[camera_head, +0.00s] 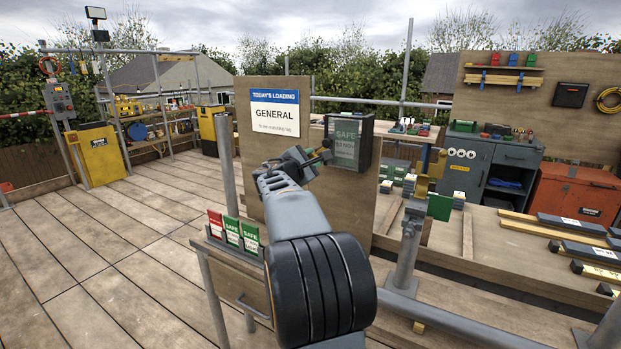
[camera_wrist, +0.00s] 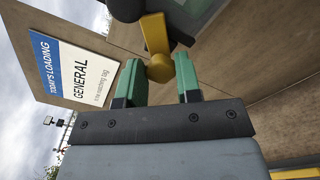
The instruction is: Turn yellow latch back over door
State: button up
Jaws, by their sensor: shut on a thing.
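The yellow latch (camera_wrist: 155,35) is a short bar with a rounded end in the wrist view. It lies against a dark frame edge. My gripper (camera_wrist: 159,80) has its green-padded fingers on either side of the latch's rounded end and is shut on it. In the head view, my gripper (camera_head: 323,157) is at the left edge of a dark case (camera_head: 366,147) on the board. My gripper largely hides the latch there, and the door's exact position is hard to tell.
The upright wooden board (camera_head: 257,170) carries a GENERAL sign (camera_head: 275,112) left of the case. Red and green cards (camera_head: 232,231) stand in a rack below. A grey post (camera_head: 410,245) with a yellow clamp stands to the right. The deck at left is open.

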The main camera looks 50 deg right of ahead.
jog(key=m+b, duration=0.8)
jog(key=b, duration=0.1)
jog(key=shift+f, duration=0.2)
dwell(0.4)
jog(key=o, duration=0.9)
jog(key=b+v, duration=0.1)
jog(key=v, duration=1.2)
jog(key=shift+a, duration=0.4)
jog(key=shift+s, duration=0.1)
